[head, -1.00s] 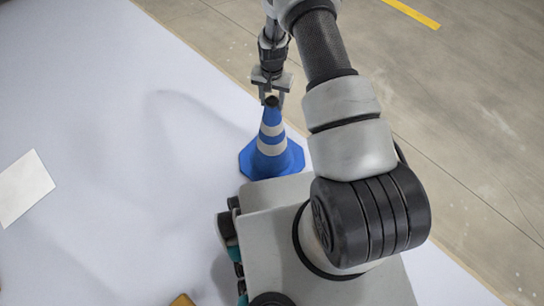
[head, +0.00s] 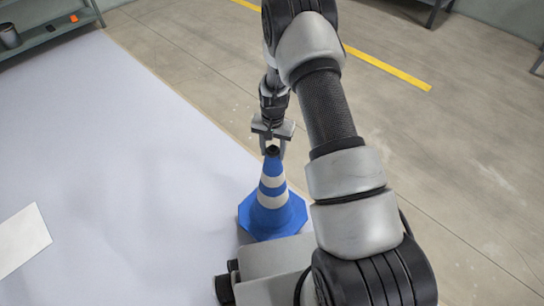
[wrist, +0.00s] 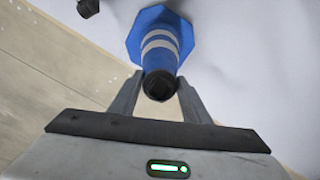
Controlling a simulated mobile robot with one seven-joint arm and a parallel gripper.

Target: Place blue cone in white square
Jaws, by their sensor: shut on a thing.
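The blue cone (head: 272,217) with white bands is upright near the middle of the head view, close in front of my base. My gripper (head: 272,148) is shut on the cone's dark tip from above. In the wrist view the blue cone (wrist: 160,48) sits between my gripper's two fingers (wrist: 160,98), its dark top facing the camera. I cannot tell whether the cone's base touches the floor. The white square (head: 22,240) lies flat at the left edge of the head view, partly cut off, well left of the cone.
The pale floor sheet (head: 130,150) is clear between the cone and the square. A shelf (head: 50,35) with a dark can (head: 9,36) stands at the far upper left. Bare concrete with a yellow line (head: 390,68) lies to the right.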

